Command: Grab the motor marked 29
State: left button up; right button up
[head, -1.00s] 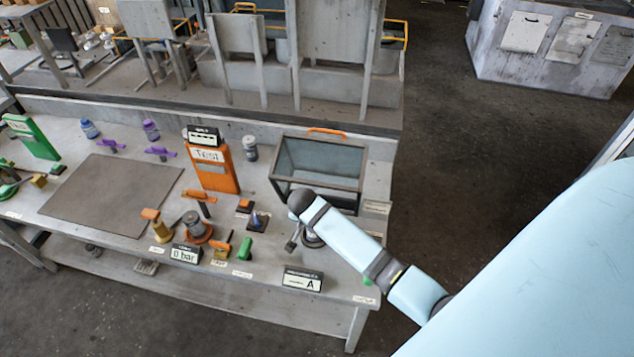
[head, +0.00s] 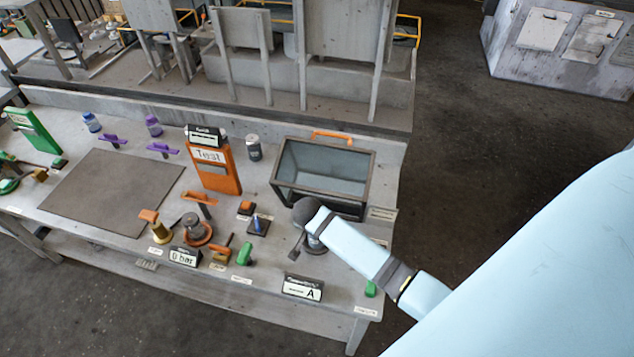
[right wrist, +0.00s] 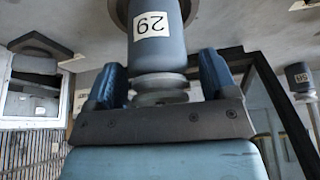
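The motor marked 29 (right wrist: 158,45) is a grey cylinder with a white label, upside down in the right wrist view. Its narrower ringed end lies between the two blue fingers of my right gripper (right wrist: 162,66). The fingers are apart, and a gap shows beside the motor, so they do not visibly clamp it. In the head view my right arm reaches over the front right of the bench, and its wrist partly hides the motor (head: 315,244). My left gripper is not in view.
A glass-sided bin (head: 325,172) with an orange handle stands just behind my right wrist. A second labelled motor (right wrist: 300,78) stands apart at right in the wrist view. An orange Test panel (head: 214,168), a gauge sign (head: 185,256) and a sign marked A (head: 303,288) stand nearby.

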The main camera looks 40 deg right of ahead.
jog(key=c, duration=1)
jog(key=shift+w+r, duration=0.1)
jog(key=shift+r, duration=0.05)
